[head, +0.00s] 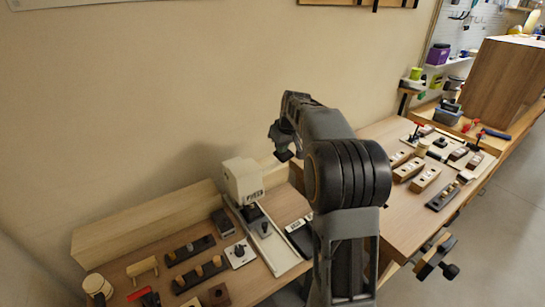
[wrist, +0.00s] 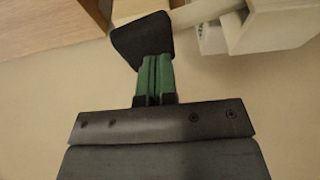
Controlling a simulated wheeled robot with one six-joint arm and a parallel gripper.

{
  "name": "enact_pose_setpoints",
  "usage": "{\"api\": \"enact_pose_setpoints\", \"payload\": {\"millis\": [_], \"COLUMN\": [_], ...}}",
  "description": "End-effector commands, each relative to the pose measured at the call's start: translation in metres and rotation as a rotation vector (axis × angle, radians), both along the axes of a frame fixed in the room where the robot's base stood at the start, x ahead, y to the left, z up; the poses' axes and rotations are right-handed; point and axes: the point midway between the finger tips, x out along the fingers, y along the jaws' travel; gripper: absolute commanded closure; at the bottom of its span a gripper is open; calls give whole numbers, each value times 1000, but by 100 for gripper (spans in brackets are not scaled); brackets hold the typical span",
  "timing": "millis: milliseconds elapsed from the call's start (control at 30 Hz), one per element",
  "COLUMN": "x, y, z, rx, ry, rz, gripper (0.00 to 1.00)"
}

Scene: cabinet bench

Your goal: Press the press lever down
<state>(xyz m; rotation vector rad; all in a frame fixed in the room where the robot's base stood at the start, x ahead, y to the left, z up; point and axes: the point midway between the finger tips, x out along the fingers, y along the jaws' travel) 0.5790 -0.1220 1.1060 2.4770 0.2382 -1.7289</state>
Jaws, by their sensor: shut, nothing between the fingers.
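The press (head: 243,180) is a white block with lettering on its front, standing at the back of the bench in the head view. Part of its white body (wrist: 268,28) fills the upper right of the wrist view. A pale lever arm (wrist: 205,12) runs from it to a dark knob (wrist: 141,40). My gripper (head: 283,146) is to the right of the press and above the bench. In the wrist view my gripper's green fingers (wrist: 155,62) are shut and empty, their tips overlapping the knob's edge. I cannot tell whether they touch it.
A pale rail (head: 262,240) lies in front of the press. Dark peg blocks (head: 190,250) and small fixtures stand to its left. My arm hides part of the bench's middle. Wooden blocks (head: 408,168) and a tall wooden cabinet (head: 503,80) stand to the right.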

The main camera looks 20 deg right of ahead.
Motion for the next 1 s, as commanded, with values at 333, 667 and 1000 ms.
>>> {"api": "enact_pose_setpoints", "payload": {"millis": [333, 667, 1000], "x": [0, 0, 1], "y": [-2, -2, -7], "z": [-5, -10, -27], "rx": [1, 1, 2], "ry": [3, 4, 6], "rz": [-1, 0, 0], "gripper": [100, 100, 100]}}
